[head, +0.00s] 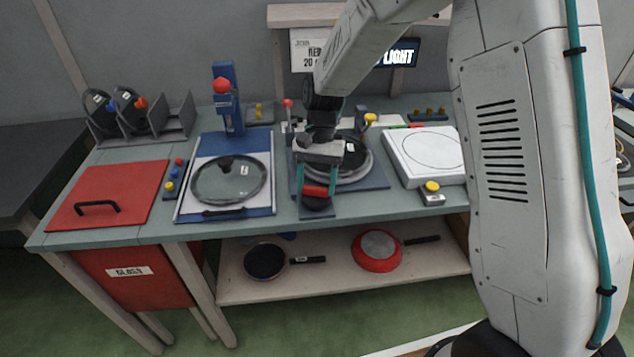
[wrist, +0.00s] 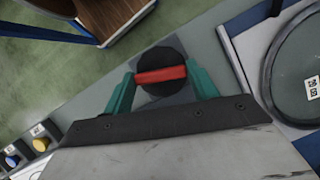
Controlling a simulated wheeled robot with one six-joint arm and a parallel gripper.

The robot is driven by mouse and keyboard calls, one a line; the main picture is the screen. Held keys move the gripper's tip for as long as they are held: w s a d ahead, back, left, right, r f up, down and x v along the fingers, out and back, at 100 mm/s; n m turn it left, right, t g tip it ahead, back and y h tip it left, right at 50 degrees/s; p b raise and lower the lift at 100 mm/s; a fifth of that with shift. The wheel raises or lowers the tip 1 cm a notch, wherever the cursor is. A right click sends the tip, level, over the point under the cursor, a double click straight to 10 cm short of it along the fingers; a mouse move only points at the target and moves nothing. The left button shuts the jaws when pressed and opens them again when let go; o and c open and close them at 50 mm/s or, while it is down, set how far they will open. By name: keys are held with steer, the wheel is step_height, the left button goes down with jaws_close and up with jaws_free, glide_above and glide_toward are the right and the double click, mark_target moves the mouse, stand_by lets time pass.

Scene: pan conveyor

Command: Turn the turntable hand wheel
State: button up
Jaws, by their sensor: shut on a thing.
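The turntable hand wheel is a black round knob (head: 316,207) with a red grip bar, at the front edge of the bench in the head view. In the wrist view the red bar (wrist: 161,75) lies crosswise over the black disc (wrist: 163,53). My gripper (head: 318,190) points down over it, its teal fingers at the two ends of the bar and shut on it. The turntable (head: 366,169) stands just behind, a round dark disc on a blue-grey base, partly hidden by my gripper and wrist.
Left of the wheel, a glass lid (head: 228,181) lies on a blue-and-white board. A red panel with a black handle (head: 97,207) is further left. Right are a white plate unit (head: 423,150) and a yellow-button box (head: 432,194). Two pans sit on the lower shelf (head: 330,283).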

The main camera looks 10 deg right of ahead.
steer(key=n+h, duration=0.2)
steer(key=n, duration=0.3)
steer(key=shift+a+n, duration=0.1)
steer(key=shift+n, duration=0.3)
stand_by(0.4)
steer(key=o, duration=1)
steer(key=v, duration=0.7)
steer(key=shift+w+r, duration=0.25)
steer(key=shift+r, duration=0.1)
steer(key=shift+a, duration=0.1)
